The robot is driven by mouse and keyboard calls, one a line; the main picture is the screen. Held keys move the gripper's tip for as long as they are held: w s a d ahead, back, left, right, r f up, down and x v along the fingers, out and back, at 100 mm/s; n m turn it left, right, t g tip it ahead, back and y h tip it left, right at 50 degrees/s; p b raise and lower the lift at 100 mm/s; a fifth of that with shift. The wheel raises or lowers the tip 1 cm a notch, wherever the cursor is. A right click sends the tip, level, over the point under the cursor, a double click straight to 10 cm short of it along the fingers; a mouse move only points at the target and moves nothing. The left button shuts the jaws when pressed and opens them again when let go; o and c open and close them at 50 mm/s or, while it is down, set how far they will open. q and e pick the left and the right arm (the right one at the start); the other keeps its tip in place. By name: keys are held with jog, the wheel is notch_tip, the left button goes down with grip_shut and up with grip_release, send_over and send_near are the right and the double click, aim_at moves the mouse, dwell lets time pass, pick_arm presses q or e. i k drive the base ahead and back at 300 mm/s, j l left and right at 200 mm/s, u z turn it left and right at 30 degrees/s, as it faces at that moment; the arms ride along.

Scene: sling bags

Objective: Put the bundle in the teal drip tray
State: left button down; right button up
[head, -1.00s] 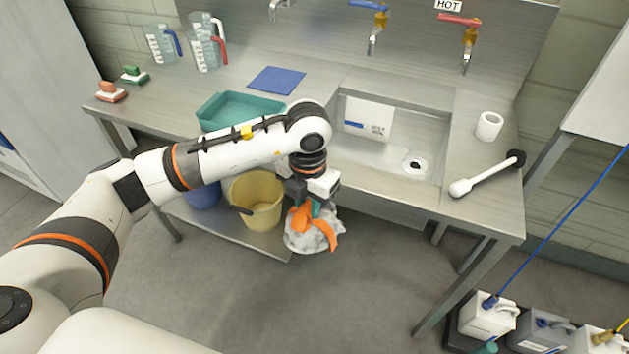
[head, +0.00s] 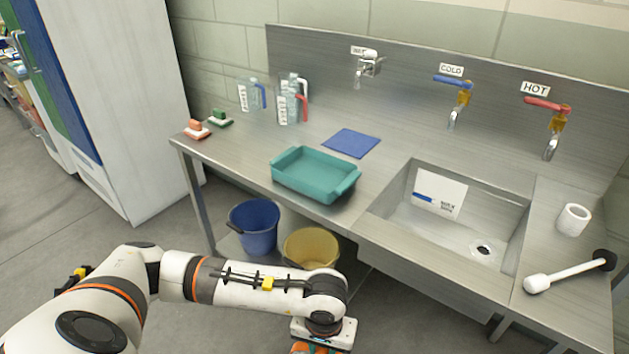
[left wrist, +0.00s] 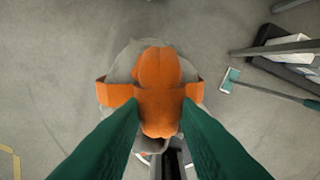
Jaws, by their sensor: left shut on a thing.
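The bundle (left wrist: 158,90) is a pale grey-white bag with an orange strap or knot on top. In the left wrist view my left gripper (left wrist: 160,118) has its two teal fingers shut on the orange part, and the bundle hangs over the grey floor. In the head view only a bit of orange (head: 312,347) shows at the bottom edge, below my left wrist; the rest is out of frame. The teal drip tray (head: 315,174) sits empty on the steel counter, above and beyond my left arm, apart from the bundle. My right gripper is not in view.
A blue cloth (head: 351,143) lies behind the tray. Jugs (head: 290,100) and brushes (head: 197,130) stand to its left. The sink (head: 455,215) is to its right. A blue bucket (head: 254,226) and yellow bucket (head: 311,248) stand below the counter.

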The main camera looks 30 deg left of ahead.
aim_at(314, 178)
jog(key=j+z, duration=0.15)
jog(key=z, duration=0.15)
jog(key=j+z, duration=0.2)
jog(key=z, duration=0.15)
jog(key=j+z, duration=0.1)
jog(key=j, duration=0.35)
jog(key=k+j+z, duration=0.1)
jog(key=j, duration=0.4)
jog(key=k+j+z, duration=0.15)
jog(key=j, duration=0.3)
jog(key=k+j+z, duration=0.1)
jog(key=j, duration=0.35)
jog(key=k+j+z, duration=0.1)
jog(key=j, duration=0.35)
